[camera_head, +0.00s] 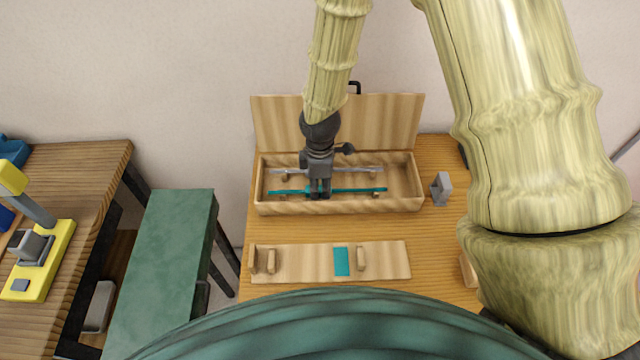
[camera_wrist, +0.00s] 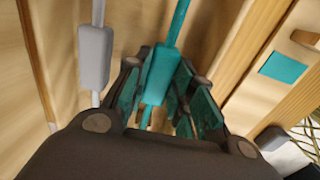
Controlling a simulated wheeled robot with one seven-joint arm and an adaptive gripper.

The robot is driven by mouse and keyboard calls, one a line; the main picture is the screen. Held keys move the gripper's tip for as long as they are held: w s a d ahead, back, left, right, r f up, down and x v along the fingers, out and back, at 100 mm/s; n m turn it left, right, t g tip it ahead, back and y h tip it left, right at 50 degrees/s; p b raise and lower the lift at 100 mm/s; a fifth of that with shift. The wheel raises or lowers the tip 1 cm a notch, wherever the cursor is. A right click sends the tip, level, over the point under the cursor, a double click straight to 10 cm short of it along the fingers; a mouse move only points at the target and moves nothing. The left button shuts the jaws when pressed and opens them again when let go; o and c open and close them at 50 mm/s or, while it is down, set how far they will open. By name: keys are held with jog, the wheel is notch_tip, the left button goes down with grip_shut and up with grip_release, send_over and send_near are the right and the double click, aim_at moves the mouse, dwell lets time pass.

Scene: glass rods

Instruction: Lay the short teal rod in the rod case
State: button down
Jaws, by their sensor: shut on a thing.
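The teal rod (camera_head: 350,190) lies lengthwise at the front of the open wooden rod case (camera_head: 410,205), inside its walls. Its thick teal middle block shows in the wrist view (camera_wrist: 160,75). My gripper (camera_head: 320,193) points down into the case and is shut on this middle block; its fingers stand either side of it in the wrist view (camera_wrist: 158,95). A grey rod (camera_head: 350,170) lies parallel behind the teal one, apart from it. I cannot tell whether the teal rod rests fully on the small wooden supports.
The case lid (camera_head: 390,120) stands open at the back. In front lies a wooden rack board (camera_head: 300,262) with upright pegs and a teal patch (camera_head: 341,261), no rod on it. A small grey object (camera_head: 441,188) stands right of the case. A green-topped bench (camera_head: 165,260) is at left.

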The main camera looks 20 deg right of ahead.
jog(key=shift+f, duration=0.15)
jog(key=c, duration=1.1)
grip_release()
notch_tip(320, 180, up, 12)
jog(key=shift+w+r, duration=0.1)
